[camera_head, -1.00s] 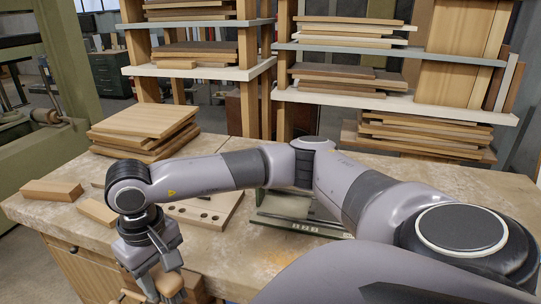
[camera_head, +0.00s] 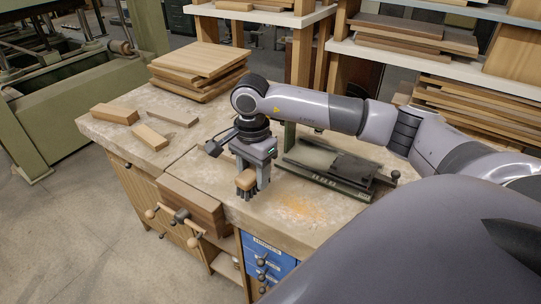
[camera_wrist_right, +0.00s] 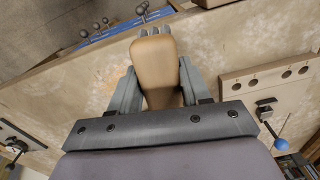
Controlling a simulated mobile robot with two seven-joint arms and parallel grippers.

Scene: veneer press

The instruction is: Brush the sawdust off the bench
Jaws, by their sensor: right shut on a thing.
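My right gripper (camera_head: 254,178) is shut on a wooden-handled brush (camera_head: 245,181), which it holds over the front part of the bench with dark bristle tufts pointing down. In the right wrist view the brush (camera_wrist_right: 157,65) sits between both fingers. I cannot tell whether the bristles touch the bench. The bench (camera_head: 262,226) has a pale, worn top. Sawdust (camera_head: 305,207) lies as an orange-tan patch on it, to the right of the brush and near the front edge. My left gripper is not in view.
A green-based tool (camera_head: 335,165) stands behind the sawdust. Wood blocks (camera_head: 114,114) and a board stack (camera_head: 198,70) occupy the bench's left part. A front vise (camera_head: 193,207) juts out, with blue drawers (camera_head: 265,262) below the edge. Shelves stand behind.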

